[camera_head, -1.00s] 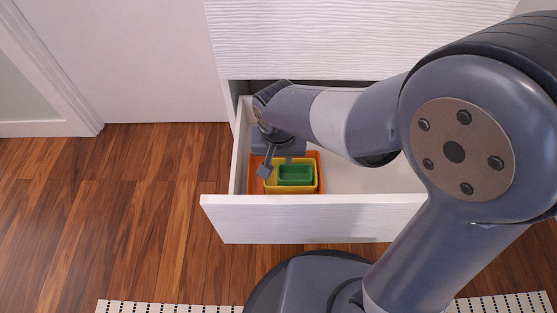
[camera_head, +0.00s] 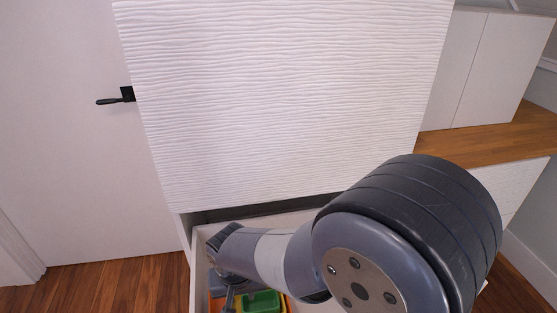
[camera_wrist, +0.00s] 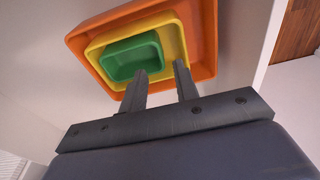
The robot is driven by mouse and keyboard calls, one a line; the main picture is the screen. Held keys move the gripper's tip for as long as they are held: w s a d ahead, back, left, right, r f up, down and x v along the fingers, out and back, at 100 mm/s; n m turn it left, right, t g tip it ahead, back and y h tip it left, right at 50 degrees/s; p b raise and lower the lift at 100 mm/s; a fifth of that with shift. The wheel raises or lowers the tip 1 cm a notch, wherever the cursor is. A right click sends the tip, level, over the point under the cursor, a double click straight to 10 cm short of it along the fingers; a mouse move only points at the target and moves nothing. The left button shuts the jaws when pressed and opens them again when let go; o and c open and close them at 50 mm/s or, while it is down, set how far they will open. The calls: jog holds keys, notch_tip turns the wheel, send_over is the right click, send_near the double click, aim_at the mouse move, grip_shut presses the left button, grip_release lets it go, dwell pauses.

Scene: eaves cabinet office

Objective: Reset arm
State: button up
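My gripper (camera_wrist: 160,68) is open, its two fingers apart with nothing seen between them but the trays behind. It hangs over nested trays in the open drawer; whether it touches them I cannot tell. The trays are a small green one (camera_wrist: 128,58) inside a yellow one (camera_wrist: 97,50) inside an orange one (camera_wrist: 205,40). In the head view, my arm reaches into the drawer and the green tray (camera_head: 262,302) shows only in part at the bottom edge. The fingertips are not clear there.
The white drawer (camera_head: 197,285) is pulled out below a tall textured white cabinet front (camera_head: 280,100). A white door with a black handle (camera_head: 115,98) is at left. A wooden counter (camera_head: 490,137) is at right. Wooden floor (camera_head: 110,285) is clear at lower left.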

aim_at(242, 303)
jog(key=f, duration=0.2)
jog(key=f+b, duration=0.1)
jog(key=f, duration=0.2)
jog(key=shift+w+f+b, duration=0.3)
jog(key=shift+w+f, duration=0.05)
jog(key=shift+f, duration=0.05)
jog(key=shift+w+a+r+p, duration=0.1)
jog(key=shift+r+p, duration=1.1)
jog(key=shift+r, duration=0.15)
jog(key=shift+f, duration=0.15)
